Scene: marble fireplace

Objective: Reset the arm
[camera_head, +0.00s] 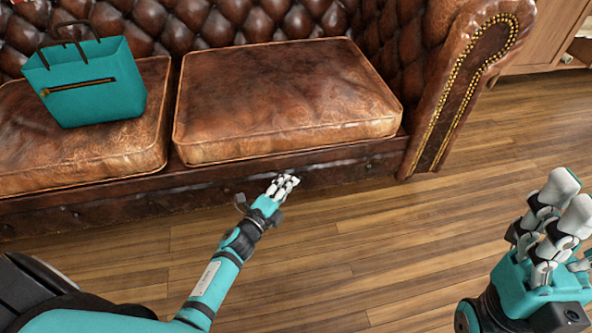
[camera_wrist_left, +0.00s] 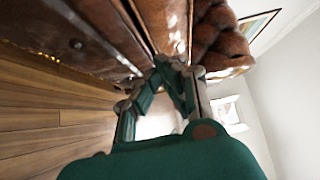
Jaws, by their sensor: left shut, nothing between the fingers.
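My left gripper (camera_head: 285,184) is in front of the sofa's base, just below the front edge of the right seat cushion (camera_head: 285,98). Its fingers are shut with nothing between them. In the left wrist view the left gripper's fingers (camera_wrist_left: 168,68) meet at their tips, with the brown leather close behind. My right gripper (camera_head: 568,205) is at the right edge of the head view, over the wooden floor, with its pale fingertips pointing up. I cannot tell whether it is open or shut.
A teal bag (camera_head: 88,88) with dark handles stands on the left seat cushion (camera_head: 60,165) of the tufted brown leather sofa. The sofa's armrest (camera_head: 462,85) rises at the right. Bare wooden floor (camera_head: 400,240) lies between my two grippers. A wooden cabinet (camera_head: 535,35) is at the top right.

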